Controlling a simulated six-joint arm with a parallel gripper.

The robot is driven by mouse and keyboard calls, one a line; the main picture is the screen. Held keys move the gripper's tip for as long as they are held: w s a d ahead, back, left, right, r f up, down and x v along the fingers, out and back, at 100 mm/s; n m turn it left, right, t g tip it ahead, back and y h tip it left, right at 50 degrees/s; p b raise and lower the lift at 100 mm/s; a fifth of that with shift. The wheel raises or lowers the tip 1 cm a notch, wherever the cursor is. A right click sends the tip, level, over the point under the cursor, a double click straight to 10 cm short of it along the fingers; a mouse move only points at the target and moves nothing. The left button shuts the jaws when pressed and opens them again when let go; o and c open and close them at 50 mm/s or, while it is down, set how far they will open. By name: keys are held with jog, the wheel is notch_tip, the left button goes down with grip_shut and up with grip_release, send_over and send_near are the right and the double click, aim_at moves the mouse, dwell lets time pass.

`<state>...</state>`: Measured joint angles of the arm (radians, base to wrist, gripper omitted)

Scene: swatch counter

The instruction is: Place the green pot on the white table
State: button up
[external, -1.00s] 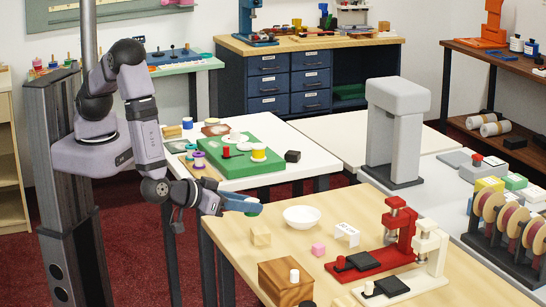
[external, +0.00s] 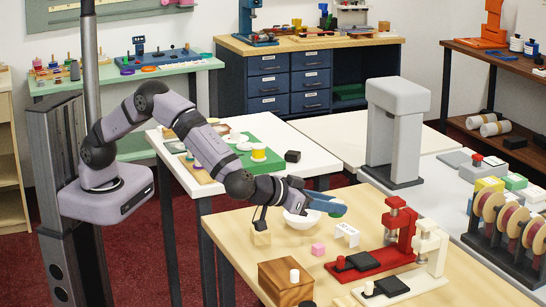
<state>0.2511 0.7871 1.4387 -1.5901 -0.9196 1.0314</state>
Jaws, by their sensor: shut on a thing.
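My gripper (external: 308,196) is shut on a small blue-green pot (external: 336,209), held tilted above the wooden table near the white bowl (external: 298,222). The pot looks more blue on top and greenish below; its exact shape is too small to tell. The gripper hides part of the bowl's rim. A white table (external: 309,166) stands behind the wooden table, with a green board (external: 240,168) on it. My arm reaches across its front corner. Another white table surface (external: 335,130) lies farther back.
On the wooden table (external: 235,228) are a wooden cube (external: 261,238), a pink cube (external: 318,249), a white card (external: 346,234), a brown box (external: 280,283) and red (external: 400,235) and cream (external: 428,256) presses. A grey machine (external: 396,125) stands behind. A black block (external: 292,156) sits on the white table.

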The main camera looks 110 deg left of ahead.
aim_at(328, 252)
jog(key=shift+f, duration=4.95)
jog(key=shift+f, duration=0.15)
jog(key=o, duration=1.2)
jog(key=shift+c, duration=0.2)
jog(key=shift+r, duration=0.2)
jog(key=v, duration=1.2)
jog(key=shift+b, duration=0.3)
